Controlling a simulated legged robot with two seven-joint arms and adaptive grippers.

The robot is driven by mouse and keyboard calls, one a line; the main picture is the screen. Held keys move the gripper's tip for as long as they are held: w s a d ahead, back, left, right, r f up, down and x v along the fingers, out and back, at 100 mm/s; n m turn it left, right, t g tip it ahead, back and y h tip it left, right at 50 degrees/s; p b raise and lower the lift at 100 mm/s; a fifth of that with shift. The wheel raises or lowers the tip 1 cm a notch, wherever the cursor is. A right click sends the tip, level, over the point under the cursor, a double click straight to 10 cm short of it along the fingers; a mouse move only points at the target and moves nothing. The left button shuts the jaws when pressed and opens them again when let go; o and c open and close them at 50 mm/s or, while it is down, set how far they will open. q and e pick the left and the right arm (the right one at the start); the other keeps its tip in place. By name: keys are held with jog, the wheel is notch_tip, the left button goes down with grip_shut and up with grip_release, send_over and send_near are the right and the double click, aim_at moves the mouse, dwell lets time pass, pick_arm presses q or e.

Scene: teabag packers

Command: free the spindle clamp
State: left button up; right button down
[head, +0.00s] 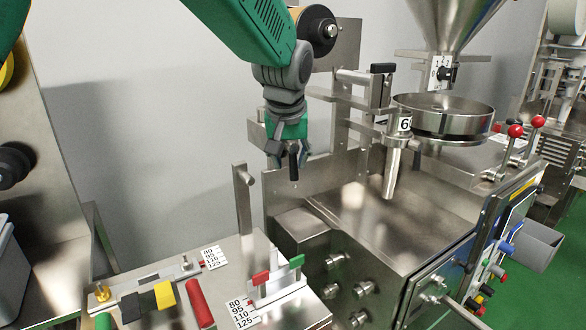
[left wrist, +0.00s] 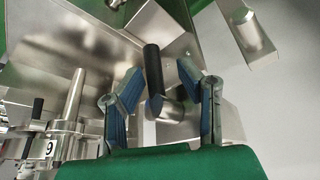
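A black lever handle (head: 293,164), which I take for the spindle clamp's, points downward in front of the wall beside the steel machine. My left gripper (head: 290,157) has come down at it from above. In the left wrist view, the black handle (left wrist: 153,72) stands between the blue fingers of the left gripper (left wrist: 159,84). The fingers are spread, with a visible gap on each side of the handle. The clamp body behind the gripper is mostly hidden in the head view. My right gripper is not in view.
A spool with a black hub (head: 322,30) sits behind my left arm. A steel upright (head: 243,205) stands left of the machine. A round steel bowl (head: 444,115) and nozzle (head: 392,172) are to the right. Coloured blocks (head: 165,294) and scales lie on the front table.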

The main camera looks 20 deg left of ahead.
aim_at(293, 159)
pick_arm(q)
jog(key=x, duration=0.2)
jog(key=shift+w+a+f, duration=0.1)
jog(key=shift+a+f, duration=0.05)
jog(key=shift+f, duration=0.1)
jog(key=shift+w+f, duration=0.2)
jog(key=shift+f, duration=0.05)
jog(key=shift+d, duration=0.6)
jog(key=shift+a, duration=0.2)
grip_shut()
jog(key=shift+a, duration=0.25)
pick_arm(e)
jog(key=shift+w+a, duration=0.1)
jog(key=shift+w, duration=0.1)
pick_arm(q)
jog(key=shift+d, duration=0.25)
jog(key=shift+w, duration=0.1)
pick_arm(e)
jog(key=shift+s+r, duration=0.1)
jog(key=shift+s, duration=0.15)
